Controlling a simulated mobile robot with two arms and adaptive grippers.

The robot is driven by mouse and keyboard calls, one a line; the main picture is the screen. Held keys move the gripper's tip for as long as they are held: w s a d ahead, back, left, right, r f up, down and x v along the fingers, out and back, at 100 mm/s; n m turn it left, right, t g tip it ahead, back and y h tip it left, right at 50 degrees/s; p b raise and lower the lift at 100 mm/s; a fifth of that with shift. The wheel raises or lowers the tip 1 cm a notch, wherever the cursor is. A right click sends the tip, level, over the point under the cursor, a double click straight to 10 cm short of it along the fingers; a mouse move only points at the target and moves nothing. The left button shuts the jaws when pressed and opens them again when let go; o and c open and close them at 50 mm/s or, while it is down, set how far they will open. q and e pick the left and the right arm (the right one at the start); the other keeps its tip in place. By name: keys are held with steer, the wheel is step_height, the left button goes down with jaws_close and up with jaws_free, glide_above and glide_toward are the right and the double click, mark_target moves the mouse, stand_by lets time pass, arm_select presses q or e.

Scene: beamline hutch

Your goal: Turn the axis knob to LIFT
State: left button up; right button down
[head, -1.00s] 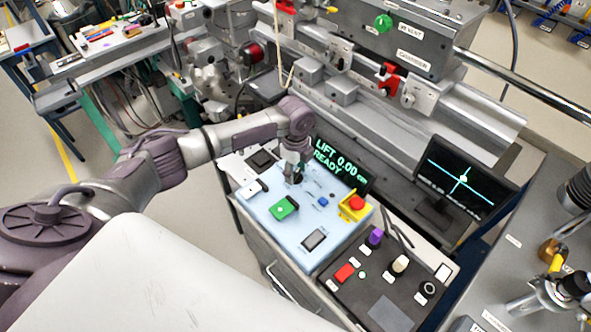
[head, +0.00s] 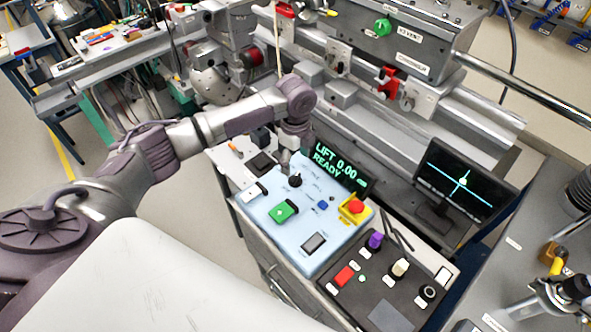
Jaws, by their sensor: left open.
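The axis knob (head: 295,180) is a small black knob on the pale blue control panel (head: 275,228). It now shows in the head view; its pointer is too small to read surely. The panel's display (head: 337,163) reads "LIFT 0.00" and "READY" in green. My left gripper (head: 286,163) is open, pointing down just above and behind the knob, and appears apart from it. Its fingertips are small and partly hidden by the wrist. My right gripper is not in view.
On the panel are a green button (head: 284,211), a small blue button (head: 323,205) and a red emergency stop (head: 355,206) on yellow. A dark panel with a purple knob (head: 375,240) adjoins in front. A monitor (head: 462,180) stands right.

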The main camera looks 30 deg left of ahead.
mark_target(296, 177)
arm_select(q)
step_height(296, 177, up, 6)
steer(key=shift+f, duration=0.2)
steer(key=shift+f, duration=0.1)
stand_by(0.4)
